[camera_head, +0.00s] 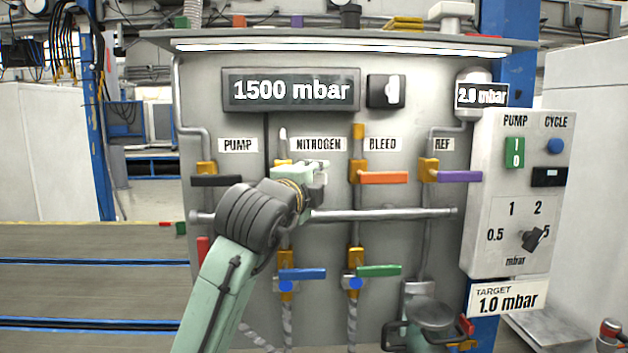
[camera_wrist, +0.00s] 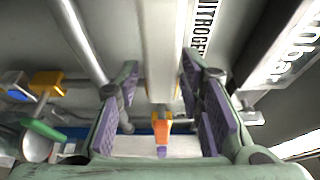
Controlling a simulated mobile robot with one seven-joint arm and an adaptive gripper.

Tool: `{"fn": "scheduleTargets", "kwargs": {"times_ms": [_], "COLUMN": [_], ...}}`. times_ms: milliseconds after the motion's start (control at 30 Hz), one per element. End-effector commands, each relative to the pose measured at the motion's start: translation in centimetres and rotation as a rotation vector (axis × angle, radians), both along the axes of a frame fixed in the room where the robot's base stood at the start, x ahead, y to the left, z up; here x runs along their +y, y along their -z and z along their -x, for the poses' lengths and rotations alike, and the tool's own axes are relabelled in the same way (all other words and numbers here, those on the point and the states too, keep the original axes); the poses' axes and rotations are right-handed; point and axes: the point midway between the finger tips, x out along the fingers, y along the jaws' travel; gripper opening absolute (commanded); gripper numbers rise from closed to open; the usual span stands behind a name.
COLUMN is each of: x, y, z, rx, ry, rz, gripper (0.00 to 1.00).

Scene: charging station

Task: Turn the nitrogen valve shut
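The nitrogen valve sits under the NITROGEN label (camera_head: 318,144). My arm and gripper (camera_head: 316,176) cover most of it in the head view. In the wrist view, a pale bar (camera_wrist: 165,45), which looks like the valve's handle, runs between my two purple-padded fingers. My gripper (camera_wrist: 158,88) is open, with a finger on each side of the bar and gaps showing. I cannot tell whether either finger touches it. The bar appears to lie level along the panel, across the upright pipe line. The display (camera_head: 290,90) reads 1500 mbar.
The bleed valve's orange handle (camera_head: 384,178) is close to the right of my gripper. The purple REF handle (camera_head: 459,176) is farther right, the black pump handle (camera_head: 216,180) left. A horizontal rail (camera_head: 385,214) runs below, with blue (camera_head: 302,273) and green (camera_head: 378,270) handles lower down.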

Motion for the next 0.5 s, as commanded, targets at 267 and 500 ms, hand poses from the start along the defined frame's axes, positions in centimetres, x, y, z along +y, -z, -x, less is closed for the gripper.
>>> {"fn": "scheduleTargets", "kwargs": {"times_ms": [267, 500], "x": [0.0, 0.7], "y": [0.0, -0.1], "z": [0.0, 1.7], "rx": [-0.001, -0.003], "ry": [0.001, 0.002], "rz": [0.001, 0.001], "gripper": [0.4, 0.4]}}
